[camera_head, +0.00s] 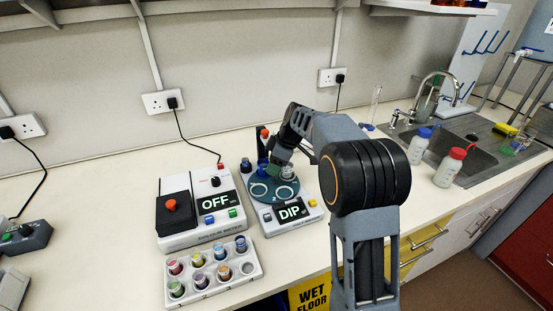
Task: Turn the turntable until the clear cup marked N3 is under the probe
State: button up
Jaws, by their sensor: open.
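The turntable (271,185) is a dark teal disc with pale rings, set on a white base unit with a display reading DIP (291,212). A clear cup (288,173) stands at the disc's right rear; I cannot read any mark on it. My gripper (281,158) reaches down over the rear of the turntable, between the blue part and the clear cup. It is open. Its fingertips are partly hidden, and contact cannot be told.
A white unit reading OFF (214,203) stands left of the turntable. In front is a white tray (214,291) of several coloured cups. Blue-capped (420,146) and red-capped (449,167) bottles stand near the sink (473,150). My arm hides the bench right of the turntable.

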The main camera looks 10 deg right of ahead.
jog(key=v, duration=1.3)
jog(key=shift+r, duration=0.4)
jog(key=shift+d, duration=0.15)
jog(key=shift+c, duration=0.4)
